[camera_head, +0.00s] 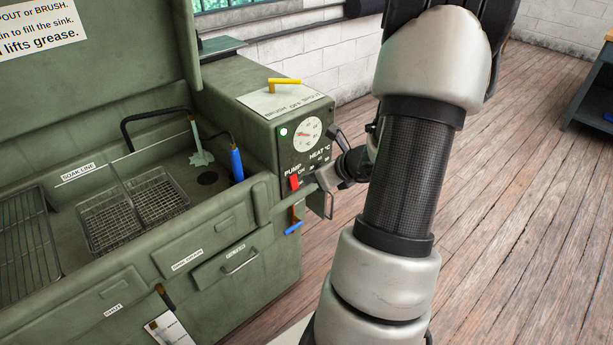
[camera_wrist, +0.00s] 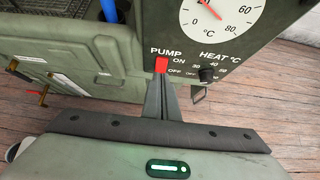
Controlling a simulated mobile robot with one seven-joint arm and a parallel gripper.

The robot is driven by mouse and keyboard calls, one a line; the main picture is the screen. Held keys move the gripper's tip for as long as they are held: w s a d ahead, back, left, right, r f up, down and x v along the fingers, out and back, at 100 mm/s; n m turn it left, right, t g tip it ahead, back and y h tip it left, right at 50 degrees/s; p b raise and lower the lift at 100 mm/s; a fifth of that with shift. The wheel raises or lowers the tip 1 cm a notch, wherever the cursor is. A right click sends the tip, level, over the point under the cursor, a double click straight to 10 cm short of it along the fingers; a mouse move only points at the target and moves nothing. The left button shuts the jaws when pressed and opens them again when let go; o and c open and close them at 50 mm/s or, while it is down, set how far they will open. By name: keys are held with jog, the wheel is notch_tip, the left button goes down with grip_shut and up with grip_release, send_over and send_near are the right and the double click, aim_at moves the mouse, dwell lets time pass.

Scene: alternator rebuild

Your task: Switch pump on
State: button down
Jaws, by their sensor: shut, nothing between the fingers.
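The red pump switch (camera_head: 294,182) is on the front panel of the green parts washer's control box (camera_head: 262,110), under the PUMP label. In the wrist view the red switch (camera_wrist: 161,63) shows beside the ON mark, with OFF below it. My gripper (camera_head: 309,184) is shut and empty, its fingertips right at the switch. In the wrist view the shut fingertips (camera_wrist: 161,80) overlap the switch's lower edge; I cannot tell whether they touch or press it. The lower part of the switch is hidden.
A heat knob (camera_wrist: 206,74) sits just right of the switch, with a temperature dial (camera_head: 307,134) above. A yellow lever (camera_head: 285,84) tops the box. The sink (camera_head: 100,180) with wire baskets, a blue-handled brush (camera_head: 236,163) and a black spout hose is left. Wooden floor (camera_head: 520,200) is clear to the right.

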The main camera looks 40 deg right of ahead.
jog(key=s+r+p, duration=0.2)
jog(key=s+r, duration=0.2)
jog(key=r, duration=0.3)
jog(key=shift+d+r, duration=0.3)
jog(key=shift+r, duration=0.05)
jog(key=a+r+n+g+y+p, duration=0.1)
jog(key=a+r+n+g, duration=0.1)
jog(key=a+r+n, duration=0.5)
jog(key=a+r+n+g, duration=0.1)
jog(key=a+r+n, duration=0.1)
jog(key=a+n, duration=1)
jog(key=a+r+n+g+y+p, duration=0.1)
jog(key=a+r+n+g, duration=0.1)
jog(key=a+r+n, duration=0.5)
jog(key=s+a+r+n+h, duration=0.1)
jog(key=s+a+r+n, duration=0.3)
jog(key=n, duration=0.6)
jog(key=s+d+f+t+h+b, duration=0.15)
jog(key=s+f, duration=0.25)
jog(key=s, duration=0.4)
notch_tip(320, 180, up, 14)
jog(key=m+p, duration=0.1)
jog(key=p, duration=1.3)
jog(key=shift+s+d+r, duration=0.15)
jog(key=shift+d+r, duration=0.05)
jog(key=shift+d, duration=0.15)
